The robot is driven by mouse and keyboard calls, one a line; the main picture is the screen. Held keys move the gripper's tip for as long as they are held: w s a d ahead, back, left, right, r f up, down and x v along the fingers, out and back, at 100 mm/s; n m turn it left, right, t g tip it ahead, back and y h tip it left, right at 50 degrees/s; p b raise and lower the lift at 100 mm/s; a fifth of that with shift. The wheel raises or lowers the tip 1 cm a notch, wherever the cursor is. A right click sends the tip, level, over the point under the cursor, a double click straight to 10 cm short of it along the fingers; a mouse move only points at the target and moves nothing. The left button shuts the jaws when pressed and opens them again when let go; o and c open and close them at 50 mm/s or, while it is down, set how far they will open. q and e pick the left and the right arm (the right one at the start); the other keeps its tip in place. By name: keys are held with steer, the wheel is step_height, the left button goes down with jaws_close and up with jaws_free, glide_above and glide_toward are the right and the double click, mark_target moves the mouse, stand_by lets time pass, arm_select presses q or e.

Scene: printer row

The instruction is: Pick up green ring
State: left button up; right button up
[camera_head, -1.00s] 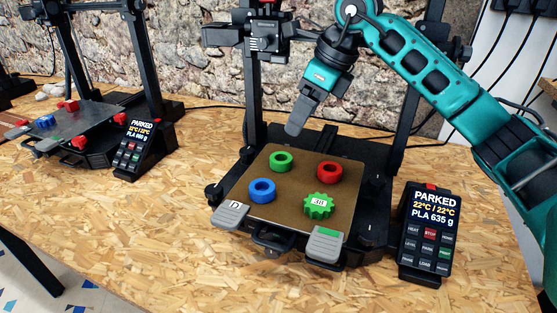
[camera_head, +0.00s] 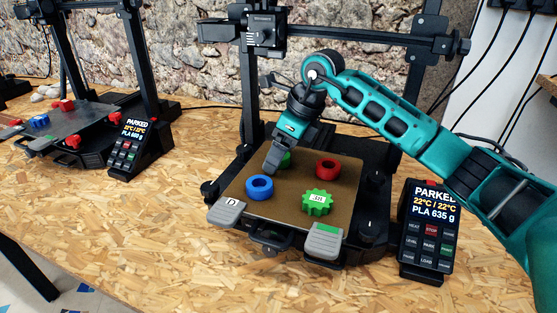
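The green ring (camera_head: 287,160) lies on the printer's brown build plate (camera_head: 275,209), toward its back left. It is mostly hidden behind my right gripper (camera_head: 271,168), whose arm comes in from the right. The gripper points down at the ring, and its fingertips are at or just in front of it. I cannot tell whether the fingers touch the ring or how wide they are apart. My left gripper is not in view.
On the same plate are a blue ring (camera_head: 260,187), a red ring (camera_head: 327,168) and a green gear (camera_head: 317,202). A control panel (camera_head: 429,235) stands at the right. Printer uprights and a crossbar surround the plate. Another printer (camera_head: 82,128) stands at the left.

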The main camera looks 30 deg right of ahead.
steer(key=shift+r, duration=0.1)
steer(key=c, duration=1.1)
steer(key=shift+r, duration=0.1)
